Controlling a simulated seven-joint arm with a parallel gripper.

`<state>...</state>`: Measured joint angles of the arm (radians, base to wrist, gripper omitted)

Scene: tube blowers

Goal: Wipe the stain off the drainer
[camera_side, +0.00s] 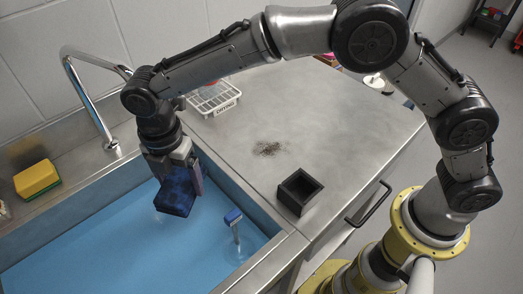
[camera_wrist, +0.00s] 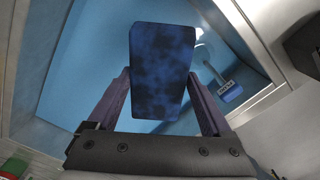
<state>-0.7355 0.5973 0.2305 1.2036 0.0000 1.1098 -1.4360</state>
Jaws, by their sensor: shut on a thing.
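My gripper (camera_side: 186,170) is over the blue sink basin (camera_side: 85,240), shut on a dark blue sponge (camera_side: 175,197). In the wrist view the sponge (camera_wrist: 162,70) is mottled with darker patches and sits between both fingers. The sponge is low in the basin; I cannot tell whether it touches anything there. A dark, speckled stain (camera_side: 268,149) lies on the bare steel drainer (camera_side: 320,130) to the right of the sink, apart from my gripper.
A black open box (camera_side: 299,193) stands on the drainer near the sink's corner. A blue-headed object (camera_side: 233,217) stands in the basin. A labelled white wire rack (camera_side: 213,98) is behind. A yellow and green sponge (camera_side: 37,179) and a curved tap (camera_side: 90,85) are at left.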

